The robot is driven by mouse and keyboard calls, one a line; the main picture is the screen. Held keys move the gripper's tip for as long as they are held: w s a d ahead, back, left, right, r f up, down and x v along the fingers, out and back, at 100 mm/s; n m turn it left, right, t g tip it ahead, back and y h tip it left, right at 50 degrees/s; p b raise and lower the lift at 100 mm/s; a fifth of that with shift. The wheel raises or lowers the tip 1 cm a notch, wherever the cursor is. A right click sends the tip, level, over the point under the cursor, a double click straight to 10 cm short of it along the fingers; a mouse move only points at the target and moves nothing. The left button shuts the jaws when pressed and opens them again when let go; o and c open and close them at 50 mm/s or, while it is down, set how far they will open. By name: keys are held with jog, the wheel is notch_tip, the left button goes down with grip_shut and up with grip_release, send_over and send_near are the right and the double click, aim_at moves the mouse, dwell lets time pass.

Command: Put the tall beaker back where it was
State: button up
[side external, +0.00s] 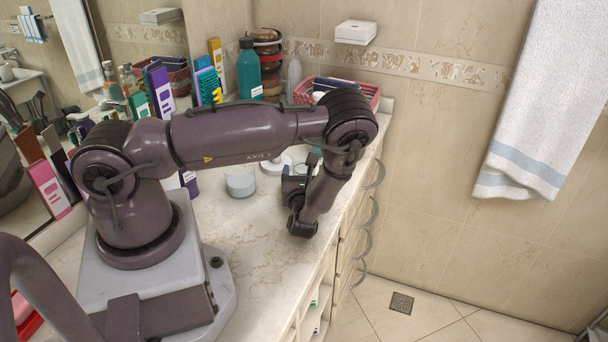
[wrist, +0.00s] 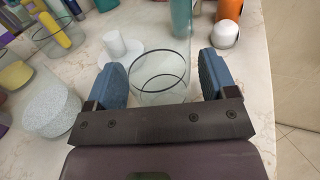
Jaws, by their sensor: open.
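A clear glass beaker (wrist: 160,88), round-rimmed and seen from above, stands on the marble counter in the wrist view; I take it to be the tall beaker. My gripper (wrist: 162,72) is open, with one blue finger pad to the left of the beaker and one to the right. Small gaps seem to show between the pads and the glass. The gripper's body hides the near lower part of the beaker. In the side external view my gripper (side external: 300,178) is low over the counter, partly behind my wrist, and the beaker cannot be made out there.
A frosted round jar (wrist: 51,106) stands left of the gripper. A white piece on a round base (wrist: 116,46) is just beyond it. A teal bottle (wrist: 181,18) and a white-domed item (wrist: 224,35) stand farther back. A pink basket (side external: 371,96) is at the counter's far end.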

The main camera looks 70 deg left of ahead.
jog(key=v, duration=1)
jog(key=shift+d, duration=0.3)
jog(key=shift+s+d+r, duration=0.15)
jog(key=shift+s+d, duration=0.15)
jog(key=shift+d, duration=0.3)
jog(key=s+d+r+n+h, duration=0.3)
jog(key=r+n+h, duration=0.2)
jog(key=r, duration=0.5)
jog(key=s+d+r+n+g+h, duration=0.1)
jog(key=s+d+r+n+h, duration=0.2)
jog(key=r+n+h, duration=0.3)
jog(key=s+d+r+n+h, duration=0.3)
jog(key=r+n, duration=0.8)
jog(key=r, duration=0.4)
jog(key=s+h, duration=0.1)
jog(key=h, duration=0.1)
jog(key=shift+d+r+n+h, duration=0.3)
jog(key=shift+d+r, duration=0.05)
